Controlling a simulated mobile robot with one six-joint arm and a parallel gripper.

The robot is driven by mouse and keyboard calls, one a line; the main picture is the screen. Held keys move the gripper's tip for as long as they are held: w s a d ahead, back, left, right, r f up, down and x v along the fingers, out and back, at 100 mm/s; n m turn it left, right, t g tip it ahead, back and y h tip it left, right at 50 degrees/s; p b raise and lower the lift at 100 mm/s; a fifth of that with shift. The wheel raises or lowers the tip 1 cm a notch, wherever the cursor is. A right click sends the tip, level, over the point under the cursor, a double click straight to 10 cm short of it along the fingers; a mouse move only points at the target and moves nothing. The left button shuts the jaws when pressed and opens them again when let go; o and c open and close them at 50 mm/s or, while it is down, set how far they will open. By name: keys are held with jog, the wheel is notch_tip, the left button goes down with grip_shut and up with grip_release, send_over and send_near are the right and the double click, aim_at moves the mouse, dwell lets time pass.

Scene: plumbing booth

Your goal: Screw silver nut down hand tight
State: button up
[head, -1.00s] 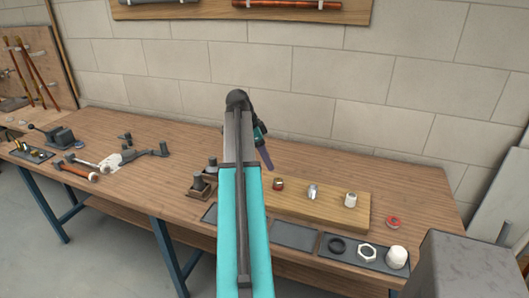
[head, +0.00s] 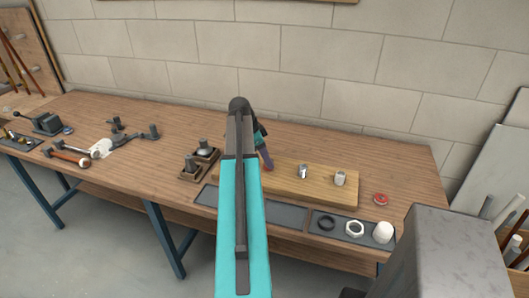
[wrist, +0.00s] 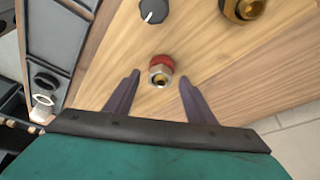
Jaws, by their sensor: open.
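In the wrist view, a silver hex nut (wrist: 160,77) with a brass-coloured centre shows at a fitting with a red collar (wrist: 161,62) on the wooden board (wrist: 110,85). My gripper (wrist: 158,75) is open, with one purple finger on each side of this fitting and visible gaps between. I cannot tell the height of the fingertips over it. In the head view, my gripper (head: 265,160) is over the left end of the board and partly hides the red fitting. A loose pale hex nut (head: 355,228) lies in the dark tray at the front.
A silver fitting (head: 303,171) and a whitish fitting (head: 340,178) stand farther right on the board. A black ring (head: 326,222) and a white cap (head: 383,232) are in the tray. A red round piece (head: 381,199) lies on the bench. Valves (head: 205,151) stand left.

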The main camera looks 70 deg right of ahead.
jog(key=shift+f, duration=0.15)
jog(key=shift+c, duration=0.4)
jog(key=c, duration=1.1)
jog(key=shift+d+m+g+y, duration=0.2)
jog(key=shift+m+y, duration=0.1)
jog(key=shift+m, duration=0.55)
jog(key=shift+d+m+g+y, duration=0.1)
jog(key=shift+m+g+y, duration=0.15)
jog(key=shift+m, duration=0.6)
jog(key=shift+a+m+y+b, duration=0.1)
jog(key=shift+m+y+b, duration=0.2)
jog(key=shift+m, duration=0.2)
jog(key=shift+d+f+m+y, duration=0.1)
jog(key=shift+d+m+y, duration=0.15)
jog(key=shift+m, duration=0.65)
jog(key=shift+a+m+y+b, duration=0.1)
jog(key=shift+m+y+b, duration=0.3)
jog(key=shift+m, duration=0.8)
